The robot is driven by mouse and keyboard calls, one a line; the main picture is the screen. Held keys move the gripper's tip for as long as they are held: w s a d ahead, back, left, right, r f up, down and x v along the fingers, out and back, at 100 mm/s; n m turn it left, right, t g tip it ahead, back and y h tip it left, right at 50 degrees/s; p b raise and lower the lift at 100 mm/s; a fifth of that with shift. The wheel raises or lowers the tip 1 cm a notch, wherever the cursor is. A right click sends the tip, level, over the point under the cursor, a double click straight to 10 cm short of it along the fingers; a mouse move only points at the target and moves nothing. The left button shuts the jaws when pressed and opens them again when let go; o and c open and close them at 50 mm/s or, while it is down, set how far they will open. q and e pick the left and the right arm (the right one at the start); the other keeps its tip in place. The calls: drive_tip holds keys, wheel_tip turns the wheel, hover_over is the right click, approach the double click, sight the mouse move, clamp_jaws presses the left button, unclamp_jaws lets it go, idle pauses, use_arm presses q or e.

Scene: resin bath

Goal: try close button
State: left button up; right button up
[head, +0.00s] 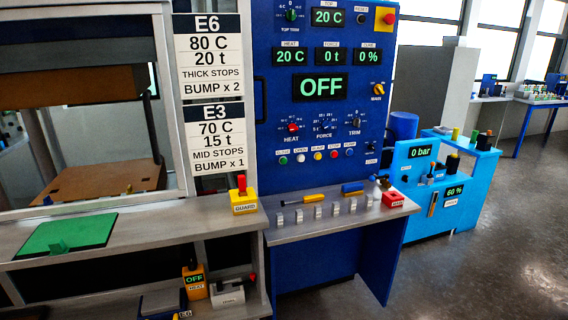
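The blue control panel (262,110) stands upright in the middle of the head view. Its large display (320,87) reads OFF. A row of small buttons runs along its lower part. The green button at the left end, labelled CLOSE (283,160), is the close button. A white button labelled OPEN (300,157) sits just right of it, then a yellow, a red and a blue one. Neither of my grippers shows in this view.
A grey shelf (290,232) with several small pale blocks juts out below the panel. A yellow GUARD box (243,205) with a red lever stands at its left. The press opening (95,150) is at left, a light-blue cart (425,215) at right. Floor at right is clear.

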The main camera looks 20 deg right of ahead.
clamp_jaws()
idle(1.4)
